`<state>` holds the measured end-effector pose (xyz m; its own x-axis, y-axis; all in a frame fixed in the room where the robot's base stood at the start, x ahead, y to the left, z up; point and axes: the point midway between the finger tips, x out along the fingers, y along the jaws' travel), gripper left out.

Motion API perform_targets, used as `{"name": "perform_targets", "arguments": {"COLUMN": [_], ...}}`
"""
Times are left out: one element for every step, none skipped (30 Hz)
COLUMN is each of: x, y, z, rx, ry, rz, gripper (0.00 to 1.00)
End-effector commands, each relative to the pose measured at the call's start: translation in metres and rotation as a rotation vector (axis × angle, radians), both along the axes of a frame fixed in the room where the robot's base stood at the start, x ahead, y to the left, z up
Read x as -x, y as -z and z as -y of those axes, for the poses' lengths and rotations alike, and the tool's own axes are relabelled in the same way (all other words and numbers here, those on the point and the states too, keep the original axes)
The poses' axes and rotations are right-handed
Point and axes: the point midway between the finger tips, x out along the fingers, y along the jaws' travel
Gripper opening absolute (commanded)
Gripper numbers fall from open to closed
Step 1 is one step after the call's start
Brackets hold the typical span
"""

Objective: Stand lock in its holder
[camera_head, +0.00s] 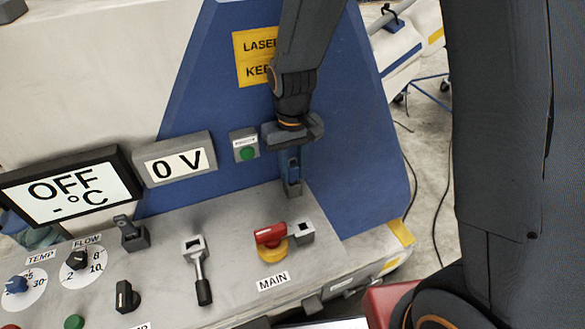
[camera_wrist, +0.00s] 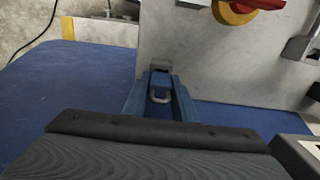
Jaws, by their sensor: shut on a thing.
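My gripper (camera_head: 292,162) points down in front of the blue panel, close above the back right of the grey console. In the wrist view its two blue fingers (camera_wrist: 159,100) are shut on the lock, whose grey U-shaped shackle (camera_wrist: 160,97) shows between them. The lock's body is mostly hidden by the fingers. A small grey piece (camera_head: 293,189) shows just below the fingertips, at the console's back edge. It may be the holder, but I cannot tell whether the lock touches it.
A lever (camera_head: 200,272) and several knobs stand to the left.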

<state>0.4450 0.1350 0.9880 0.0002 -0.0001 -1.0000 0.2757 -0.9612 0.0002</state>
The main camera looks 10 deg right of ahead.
Motion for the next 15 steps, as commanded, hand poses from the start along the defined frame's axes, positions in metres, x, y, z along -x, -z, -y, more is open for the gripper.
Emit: {"name": "perform_targets", "arguments": {"x": [-0.0001,-0.0001,0.0,0.0,0.0,0.0,0.0001,0.0001,0.0001,0.0001,0.0001,0.0001,0.0001,0.0001,0.0001], "y": [0.0017,0.0023,0.0032,0.0039,0.0046,0.0055,0.0062,0.0068,0.0077,0.0084,0.0077,0.0075,0.0075,0.0075,0.0074], "z": [0.0,0.0,0.0,0.0,0.0,0.0,0.0,0.0,0.0,0.0,0.0,-0.0001,-0.0001,-0.0001,-0.0001], "rx": [0.0,0.0,0.0,0.0,0.0,0.0,0.0,0.0,0.0,0.0,0.0,0.0,0.0,0.0,0.0], "ry": [0.0,0.0,0.0,0.0,0.0,0.0,0.0,0.0,0.0,0.0,0.0,0.0,0.0,0.0,0.0], "rz": [0.0,0.0,0.0,0.0,0.0,-0.001,-0.001,-0.001,-0.001,-0.001,0.0,0.0,0.0,0.0,0.0], "gripper": [0.0,0.0,0.0,0.0,0.0,0.0,0.0,0.0,0.0,0.0,0.3,0.37,0.42,0.47,0.47]}}
